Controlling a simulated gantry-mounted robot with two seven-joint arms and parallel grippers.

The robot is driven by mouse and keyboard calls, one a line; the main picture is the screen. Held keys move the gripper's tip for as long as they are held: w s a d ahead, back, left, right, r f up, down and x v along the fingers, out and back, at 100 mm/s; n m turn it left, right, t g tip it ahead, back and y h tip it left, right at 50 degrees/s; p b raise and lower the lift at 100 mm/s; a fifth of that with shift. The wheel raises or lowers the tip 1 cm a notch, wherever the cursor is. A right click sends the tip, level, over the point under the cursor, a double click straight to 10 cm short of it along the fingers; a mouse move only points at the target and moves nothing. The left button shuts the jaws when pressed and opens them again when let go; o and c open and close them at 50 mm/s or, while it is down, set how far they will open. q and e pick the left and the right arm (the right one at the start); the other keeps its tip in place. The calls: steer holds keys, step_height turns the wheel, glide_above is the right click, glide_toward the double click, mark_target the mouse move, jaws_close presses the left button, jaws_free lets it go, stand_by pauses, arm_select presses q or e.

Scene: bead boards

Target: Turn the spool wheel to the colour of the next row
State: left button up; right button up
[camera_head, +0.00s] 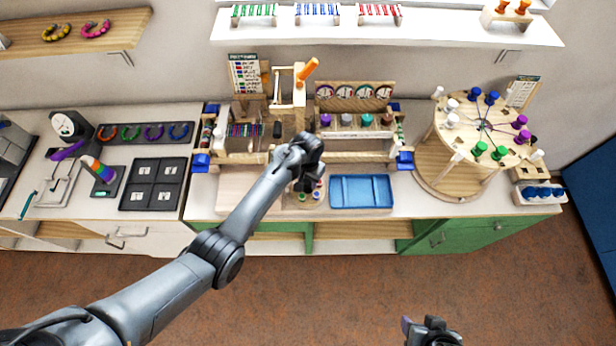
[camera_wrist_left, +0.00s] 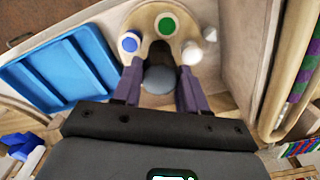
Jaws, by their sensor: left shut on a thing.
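The small wooden spool wheel (camera_wrist_left: 186,20) lies under my left gripper in the left wrist view. It carries a blue-topped spool (camera_wrist_left: 129,43), a green-topped spool (camera_wrist_left: 166,26) and a white-topped spool (camera_wrist_left: 191,55). My left gripper (camera_wrist_left: 154,92) is shut on a grey-blue round knob (camera_wrist_left: 160,78) at the wheel's near side. In the head view my left gripper (camera_head: 306,186) covers most of the wheel; small coloured tops show beside it. My right gripper (camera_head: 432,332) is partly in view at the bottom edge, far from the wheel; its jaws are unclear.
A blue tray (camera_head: 361,204) lies right of the wheel. The wooden loom frame (camera_head: 262,158) stands behind it, with a pattern card (camera_head: 245,74) at the back. A larger round stand (camera_head: 447,181) with coloured pegs is at the right. Black trays (camera_head: 152,184) are at the left.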

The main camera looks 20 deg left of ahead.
arm_select(q)
steer(key=m+p, duration=0.1)
steer(key=m, duration=0.1)
steer(key=shift+r+m, duration=0.15)
steer(key=shift+m, duration=0.25)
steer(key=m+p, duration=0.1)
steer(key=m, duration=0.1)
steer(key=shift+m, duration=0.3)
steer(key=m+p, duration=0.1)
steer(key=m, duration=0.3)
steer(key=shift+m, duration=1.2)
steer(key=o, duration=1.1)
steer(key=shift+c, duration=0.2)
